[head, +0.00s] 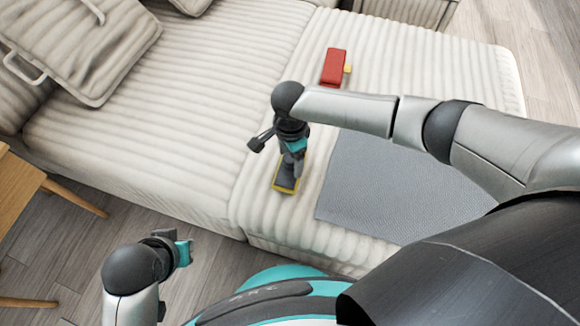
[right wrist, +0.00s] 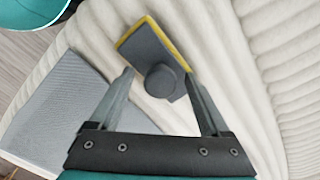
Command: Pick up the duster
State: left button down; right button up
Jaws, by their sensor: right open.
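The duster, a dark grey block with a yellow edge, lies on the cream ribbed sofa directly below my right gripper; its lower end shows in the head view (head: 285,185). In the right wrist view the duster (right wrist: 150,42) sits tilted at the top centre, its round grey knob (right wrist: 161,81) between the two fingers. My right gripper (right wrist: 157,76) is open, with a finger on each side of the knob; I see no clear contact. In the head view the right gripper (head: 290,163) hides part of the duster. My left gripper (head: 184,250) is at lower left, away from the sofa; its jaws are unclear.
The ribbed sofa (head: 180,120) carries a red block with a yellow tab (head: 334,67) farther back and a flat grey mat (head: 385,195) right of the duster. A cushion (head: 85,45) lies at upper left. A wooden table (head: 20,190) stands at the left edge. Sofa left of the duster is clear.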

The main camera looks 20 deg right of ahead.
jog(key=shift+c, duration=0.3)
grip_shut()
dwell(0.3)
